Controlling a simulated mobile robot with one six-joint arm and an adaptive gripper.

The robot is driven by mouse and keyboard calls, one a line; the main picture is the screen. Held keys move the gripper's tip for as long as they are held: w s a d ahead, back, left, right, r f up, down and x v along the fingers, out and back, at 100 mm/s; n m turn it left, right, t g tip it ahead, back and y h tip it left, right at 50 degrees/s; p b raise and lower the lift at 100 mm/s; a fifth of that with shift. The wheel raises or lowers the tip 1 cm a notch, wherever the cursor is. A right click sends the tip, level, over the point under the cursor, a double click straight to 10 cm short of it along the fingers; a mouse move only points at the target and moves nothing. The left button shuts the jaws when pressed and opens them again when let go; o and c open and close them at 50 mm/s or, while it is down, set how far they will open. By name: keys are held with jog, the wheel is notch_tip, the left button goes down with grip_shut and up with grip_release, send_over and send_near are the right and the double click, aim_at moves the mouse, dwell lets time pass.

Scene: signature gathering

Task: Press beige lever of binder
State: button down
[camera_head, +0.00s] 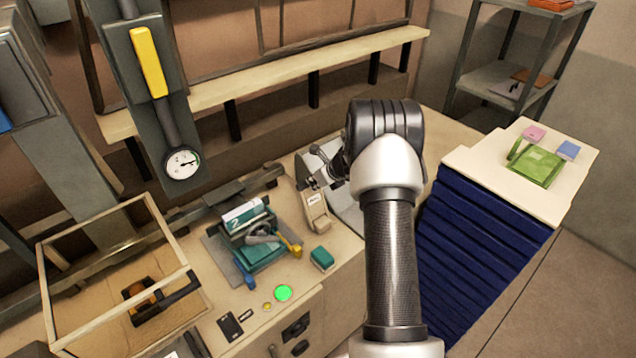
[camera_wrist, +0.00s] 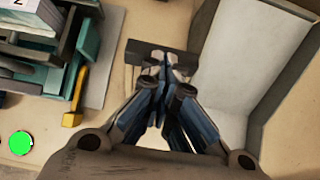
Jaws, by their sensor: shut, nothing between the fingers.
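The beige lever (camera_head: 316,212), with a small white label, slopes down toward the counter's front edge in the head view. It belongs to the binder, a grey machine on the counter, partly hidden by my arm. My gripper (camera_head: 316,181) is at the upper end of the lever, just above or touching it; I cannot tell which. In the wrist view my gripper (camera_wrist: 163,82) has its fingers together with nothing held. The fingers cover most of what lies beneath them, so the lever cannot be made out clearly there.
A grey tray (camera_wrist: 250,60) lies to the right in the wrist view.

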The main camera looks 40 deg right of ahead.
jog(key=shift+w+f, duration=0.1)
jog(key=shift+w, duration=0.35)
dwell(0.3)
jog(key=shift+s+d+r, duration=0.1)
jog(key=shift+s+r, duration=0.2)
jog(key=shift+s, duration=0.1)
jog(key=w+r+p+v, duration=0.1)
jog(key=v, duration=1.1)
jog(key=shift+w+r, duration=0.15)
jog(key=shift+w, duration=0.1)
jog(key=shift+a, duration=0.25)
